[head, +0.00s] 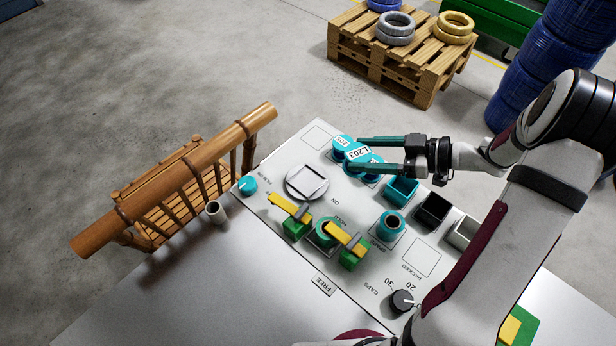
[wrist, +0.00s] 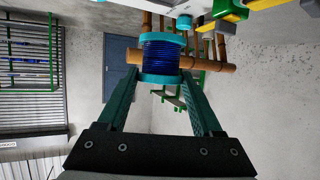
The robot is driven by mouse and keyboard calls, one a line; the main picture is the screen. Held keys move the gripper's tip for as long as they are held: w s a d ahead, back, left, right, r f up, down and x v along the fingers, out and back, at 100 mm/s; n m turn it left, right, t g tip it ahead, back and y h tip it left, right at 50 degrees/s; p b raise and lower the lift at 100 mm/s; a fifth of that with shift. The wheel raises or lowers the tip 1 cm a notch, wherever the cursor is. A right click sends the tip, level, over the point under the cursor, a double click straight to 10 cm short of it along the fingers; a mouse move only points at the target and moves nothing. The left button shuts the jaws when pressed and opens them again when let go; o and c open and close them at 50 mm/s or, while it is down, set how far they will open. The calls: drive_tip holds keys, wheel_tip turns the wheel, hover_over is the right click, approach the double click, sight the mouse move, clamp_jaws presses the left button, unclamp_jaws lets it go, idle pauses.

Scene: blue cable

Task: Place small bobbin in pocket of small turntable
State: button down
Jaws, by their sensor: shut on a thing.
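My gripper (head: 355,155) is shut on a teal-flanged bobbin (head: 358,154), labelled L203 in the head view. In the wrist view the bobbin (wrist: 161,58) shows blue cable wound between two teal flanges, between my fingertips (wrist: 162,76). Other teal round pieces, one labelled, are close by it in the head view, partly hidden by my fingers. The pocket looks empty. I cannot tell how high the bobbin is above the panel.
A teal knob (head: 248,185) and a bamboo railing (head: 175,180) are at the left.

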drive_tip(key=x, duration=0.4)
drive_tip(key=f+x, duration=0.1)
drive_tip(key=x, duration=0.7)
drive_tip(key=shift+s+d+f, duration=0.15)
drive_tip(key=shift+s+f, duration=0.05)
drive_tip(key=shift+f, duration=0.25)
wheel_tip(320, 180, down, 4)
drive_tip(key=shift+w+f, duration=0.1)
drive_tip(key=shift+f, duration=0.1)
drive_tip(key=shift+c, duration=0.2)
unclamp_jaws()
